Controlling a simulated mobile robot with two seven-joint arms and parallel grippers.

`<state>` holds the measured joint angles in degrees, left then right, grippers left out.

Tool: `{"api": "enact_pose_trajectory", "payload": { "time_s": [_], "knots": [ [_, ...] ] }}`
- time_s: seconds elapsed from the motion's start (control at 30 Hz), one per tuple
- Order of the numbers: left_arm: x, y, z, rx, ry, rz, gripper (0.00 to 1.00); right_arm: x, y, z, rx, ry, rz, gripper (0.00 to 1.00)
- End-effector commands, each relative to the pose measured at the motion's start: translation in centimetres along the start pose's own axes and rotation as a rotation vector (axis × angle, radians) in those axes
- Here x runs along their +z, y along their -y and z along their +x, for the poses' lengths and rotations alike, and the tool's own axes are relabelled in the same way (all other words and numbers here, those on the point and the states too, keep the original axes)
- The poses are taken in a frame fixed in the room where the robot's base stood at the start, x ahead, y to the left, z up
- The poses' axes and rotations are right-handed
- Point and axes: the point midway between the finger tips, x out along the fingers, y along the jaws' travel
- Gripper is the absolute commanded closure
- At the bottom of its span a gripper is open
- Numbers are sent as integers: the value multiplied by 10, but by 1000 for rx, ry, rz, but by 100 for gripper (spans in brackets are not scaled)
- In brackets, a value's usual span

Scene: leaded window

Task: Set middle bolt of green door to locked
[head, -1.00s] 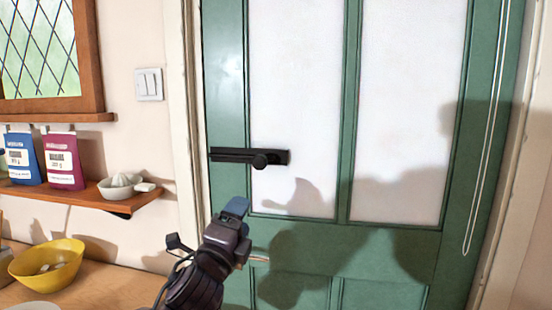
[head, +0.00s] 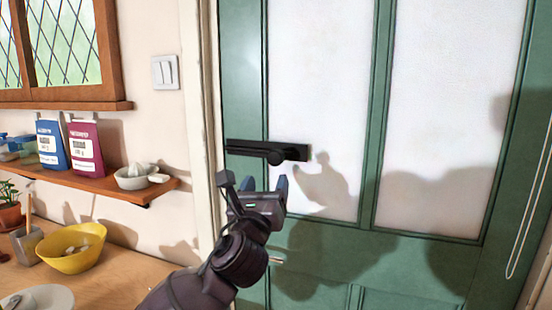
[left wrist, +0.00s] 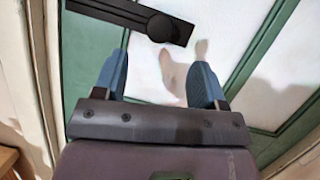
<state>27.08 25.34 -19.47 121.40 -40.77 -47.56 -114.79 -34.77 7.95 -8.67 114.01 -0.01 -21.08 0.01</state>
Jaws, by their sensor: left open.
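The green door (head: 247,100) with two pale panes stands ahead. The black middle bolt (head: 293,152) lies level across its left stile and the edge of the left pane, with a round knob (head: 275,158) on its lower edge. The bolt also shows at the top of the left wrist view (left wrist: 125,14), its knob (left wrist: 160,27) above the gap between my fingers. My left gripper (head: 264,185) is open and empty, just below the bolt and apart from it. In the left wrist view its blue fingers (left wrist: 162,80) are spread wide. My right gripper is not in view.
A wooden shelf (head: 150,192) with a blue packet (head: 52,146), a maroon packet (head: 87,147) and a white juicer (head: 135,178) is at the left. Below it, a yellow bowl (head: 72,250) stands on a counter. A pale cord (head: 530,215) hangs at the right.

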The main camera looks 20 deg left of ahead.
Motion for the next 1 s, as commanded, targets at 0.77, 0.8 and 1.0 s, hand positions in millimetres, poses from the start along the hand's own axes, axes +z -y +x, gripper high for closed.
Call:
{"api": "enact_pose_trajectory", "payload": {
  "time_s": [0.77, 0.8, 1.0],
  "knots": [
    [0, 0, 91, 0, -1, -3, 35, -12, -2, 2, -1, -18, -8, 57],
    [0, 0, 91, 0, -1, -3, 35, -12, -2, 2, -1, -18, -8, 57],
    [0, 0, 91, 0, -1, -3, 38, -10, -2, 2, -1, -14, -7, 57]
  ]
}}
